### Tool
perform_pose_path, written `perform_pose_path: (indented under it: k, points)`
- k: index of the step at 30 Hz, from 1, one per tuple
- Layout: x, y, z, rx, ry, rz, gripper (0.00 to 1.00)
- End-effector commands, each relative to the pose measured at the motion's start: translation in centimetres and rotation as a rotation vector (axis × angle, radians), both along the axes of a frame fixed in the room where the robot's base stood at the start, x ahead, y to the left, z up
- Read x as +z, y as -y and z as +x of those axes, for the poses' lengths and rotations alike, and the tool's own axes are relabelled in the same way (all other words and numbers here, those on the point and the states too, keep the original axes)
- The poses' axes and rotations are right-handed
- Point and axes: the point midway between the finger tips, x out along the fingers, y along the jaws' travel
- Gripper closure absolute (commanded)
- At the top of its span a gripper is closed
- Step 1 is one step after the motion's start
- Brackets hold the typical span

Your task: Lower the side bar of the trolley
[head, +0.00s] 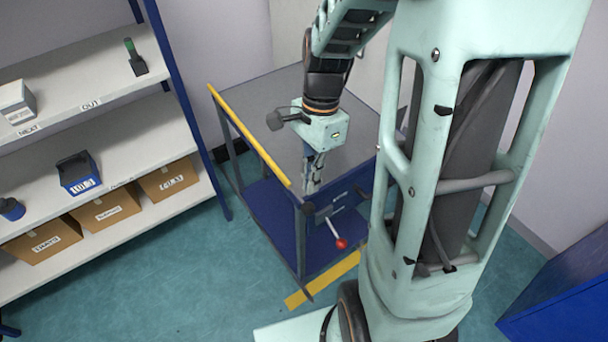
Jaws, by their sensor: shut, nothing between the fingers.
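The trolley has a grey top (270,105) and a blue lower shelf (265,205). A yellow side bar (248,135) runs along the left edge of its top; I cannot tell whether it stands above the top or level with it. A lever with a red knob (341,243) sticks out from the near end panel of the trolley. My gripper (312,188) points down near the front corner of the top, right of the near end of the side bar and above the lever. Its fingers are together and hold nothing. I cannot tell whether the fingertips touch the trolley.
A white shelf rack (95,95) with blue posts stands at the left, holding cardboard boxes (105,208), a blue bin (78,172) and small items. A yellow strip (322,281) lies at the trolley's near end. A blue unit (560,295) is at the lower right. Floor between rack and trolley is clear.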

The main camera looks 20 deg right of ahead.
Motion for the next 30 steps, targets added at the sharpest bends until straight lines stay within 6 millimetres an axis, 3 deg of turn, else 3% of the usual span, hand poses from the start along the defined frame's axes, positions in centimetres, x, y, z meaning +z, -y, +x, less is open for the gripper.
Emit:
perform_pose_path:
  k: [7,23,30]
  points:
    - [-3.1,-0.4,-0.5,-0.001,-0.001,0.001,1.00]
    - [-3.9,-0.5,-0.5,-0.001,0.001,0.000,1.00]
    - [-7.0,-0.5,-0.6,-0.001,-0.002,0.001,1.00]
